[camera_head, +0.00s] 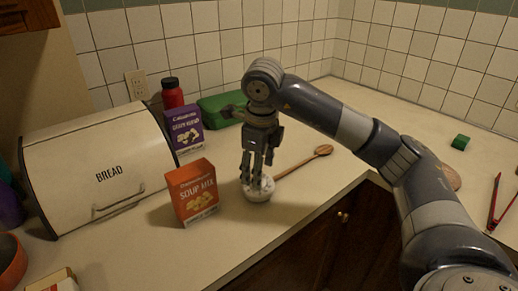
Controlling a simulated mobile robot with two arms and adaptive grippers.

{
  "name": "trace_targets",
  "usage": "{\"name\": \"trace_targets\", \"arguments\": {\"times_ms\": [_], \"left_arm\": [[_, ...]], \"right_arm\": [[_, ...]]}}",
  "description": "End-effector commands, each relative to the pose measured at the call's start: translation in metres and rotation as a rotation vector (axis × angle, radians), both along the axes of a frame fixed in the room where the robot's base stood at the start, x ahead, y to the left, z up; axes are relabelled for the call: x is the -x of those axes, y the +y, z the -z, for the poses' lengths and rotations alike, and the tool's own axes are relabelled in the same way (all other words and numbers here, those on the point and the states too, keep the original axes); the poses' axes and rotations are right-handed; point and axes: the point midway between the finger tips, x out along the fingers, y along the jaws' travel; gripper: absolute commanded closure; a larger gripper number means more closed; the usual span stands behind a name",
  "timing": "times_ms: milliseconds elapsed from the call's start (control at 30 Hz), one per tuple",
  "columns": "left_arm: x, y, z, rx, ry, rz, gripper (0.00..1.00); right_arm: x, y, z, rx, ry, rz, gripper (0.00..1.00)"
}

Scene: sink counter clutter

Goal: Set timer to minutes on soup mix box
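An orange soup mix box (195,194) stands upright on the counter, left of my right gripper. A small round white thing with marks on its top, which looks like the timer (258,196), sits on the counter just right of the box. My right gripper (257,184) points down with its fingertips at the top of the timer and hides part of it. I cannot tell whether the fingers close on the timer or only touch it. The box's printed cooking minutes are too small to read. My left gripper is not in view.
A white bread bin (95,172) stands at the left. A purple box (185,128), a red bottle (172,94) and a green container (218,108) stand behind. A wooden spoon (305,161) lies right of the timer. The counter's front edge is close; red tongs (495,204) lie far right.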

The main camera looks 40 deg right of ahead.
Motion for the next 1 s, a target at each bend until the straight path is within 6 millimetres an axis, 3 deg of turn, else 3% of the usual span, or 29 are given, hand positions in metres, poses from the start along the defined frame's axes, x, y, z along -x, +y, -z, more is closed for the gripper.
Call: {"name": "trace_targets", "arguments": {"times_ms": [133, 433, 700, 1000], "left_arm": [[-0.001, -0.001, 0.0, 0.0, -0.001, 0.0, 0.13], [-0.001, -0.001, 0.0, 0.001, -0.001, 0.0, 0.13], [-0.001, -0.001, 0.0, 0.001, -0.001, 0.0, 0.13], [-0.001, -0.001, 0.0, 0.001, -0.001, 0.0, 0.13]], "right_arm": [[0.005, 0.003, -0.038, -0.002, -0.008, -0.001, 0.45], [0.013, 0.005, -0.074, 0.001, -0.006, 0.001, 0.45], [0.016, 0.007, -0.088, -0.001, -0.001, 0.001, 0.45], [0.017, 0.007, -0.089, 0.0, 0.0, 0.001, 0.45]]}}
